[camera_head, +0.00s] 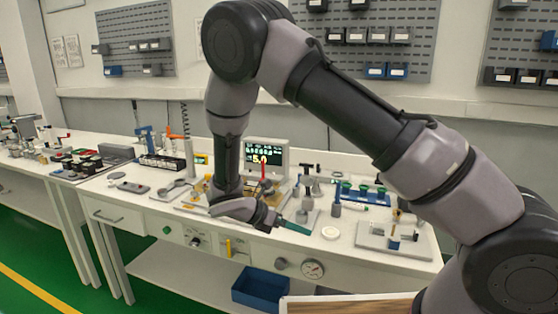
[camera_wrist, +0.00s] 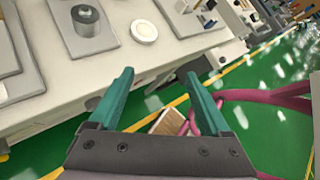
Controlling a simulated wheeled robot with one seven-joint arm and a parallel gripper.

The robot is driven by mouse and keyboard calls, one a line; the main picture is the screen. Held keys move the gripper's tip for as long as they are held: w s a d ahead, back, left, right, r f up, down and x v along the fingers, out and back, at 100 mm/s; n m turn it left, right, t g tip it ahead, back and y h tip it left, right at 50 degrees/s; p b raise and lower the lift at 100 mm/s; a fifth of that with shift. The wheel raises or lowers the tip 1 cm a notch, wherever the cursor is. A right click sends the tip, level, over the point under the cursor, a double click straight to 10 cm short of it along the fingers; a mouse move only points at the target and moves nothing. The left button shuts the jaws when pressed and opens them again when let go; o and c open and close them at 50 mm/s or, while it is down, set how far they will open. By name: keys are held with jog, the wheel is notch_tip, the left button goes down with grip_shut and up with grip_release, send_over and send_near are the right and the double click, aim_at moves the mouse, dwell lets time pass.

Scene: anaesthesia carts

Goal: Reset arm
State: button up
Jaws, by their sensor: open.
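My gripper (camera_head: 300,228) hangs at the end of my bent arm, over the front edge of the white workbench (camera_head: 140,212) in the head view. In the wrist view the two teal fingers of my gripper (camera_wrist: 160,78) stand well apart with nothing between them. The bench's front edge and the green floor show beyond the fingers. My arm crosses the head view and hides part of the bench and the wall.
A small display (camera_head: 266,154) and several fixtures stand on the bench. A white disc (camera_wrist: 144,31) and a metal cylinder (camera_wrist: 88,20) on a plate lie near the bench edge. A blue bin (camera_head: 260,288) is below.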

jog(key=s+d+r+m+g+y, duration=0.1)
jog(key=d+r+m+y, duration=0.3)
jog(key=r, duration=0.3)
jog(key=d+r+m+g+y, duration=0.1)
jog(key=d+r+m, duration=0.3)
jog(key=r+m, duration=0.3)
jog(key=s+d+r+m+g+y, duration=0.1)
jog(key=d+r+m+g+y, duration=0.15)
jog(key=d+r+m, duration=0.35)
jog(key=s+d+r+m+t+y, duration=0.2)
jog(key=s+d+r+m+t, duration=0.1)
jog(key=s+r+m, duration=0.3)
jog(key=s+d+r+m+t+y, duration=0.3)
jog(key=s+r+m, duration=0.3)
jog(key=r, duration=0.5)
jog(key=shift+d+r+m+t, duration=0.2)
jog(key=shift+r+m+t, duration=0.1)
jog(key=shift+m+t, duration=0.65)
jog(key=shift+w, duration=0.1)
jog(key=shift+c, duration=0.3)
